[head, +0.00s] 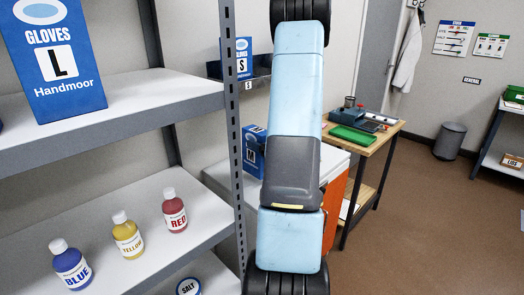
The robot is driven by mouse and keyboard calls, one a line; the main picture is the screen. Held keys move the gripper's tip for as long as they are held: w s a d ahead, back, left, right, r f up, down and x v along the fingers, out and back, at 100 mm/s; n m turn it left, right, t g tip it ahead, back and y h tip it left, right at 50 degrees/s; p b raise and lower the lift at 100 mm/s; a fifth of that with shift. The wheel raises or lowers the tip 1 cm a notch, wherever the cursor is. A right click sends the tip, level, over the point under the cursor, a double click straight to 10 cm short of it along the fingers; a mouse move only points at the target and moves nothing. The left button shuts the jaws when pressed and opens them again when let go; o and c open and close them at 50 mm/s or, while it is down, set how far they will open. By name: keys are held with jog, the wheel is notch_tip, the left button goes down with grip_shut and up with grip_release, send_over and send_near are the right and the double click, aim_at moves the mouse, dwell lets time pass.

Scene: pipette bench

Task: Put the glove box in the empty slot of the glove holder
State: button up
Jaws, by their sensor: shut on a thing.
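A blue glove box marked L (62,85) stands on the upper shelf at the left, its top cut off by the picture edge. A smaller blue glove box marked M (253,157) stands at the white-topped cabinet, partly hidden by my arm. The dark glove holder (262,87) is on the back wall. A blue glove box marked S (243,58) sits in its left part, above a small S label. My arm hides the rest of the holder, so I cannot see its empty slot. My gripper is not visible; the arm runs up out of the picture.
A grey shelf rack (229,130) fills the left, with blue (70,266), yellow (128,237) and red (175,212) bottles on its middle shelf. A wooden table (372,142) with a green box stands beyond my arm. The brown floor at the right is largely clear.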

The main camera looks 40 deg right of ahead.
jog(key=f, duration=0.3)
jog(key=shift+w+d+f, duration=0.1)
jog(key=shift+w+f, duration=0.15)
jog(key=shift+f, duration=0.05)
jog(key=o, duration=1.6)
jog(key=shift+o, duration=0.2)
jog(key=shift+s, duration=0.1)
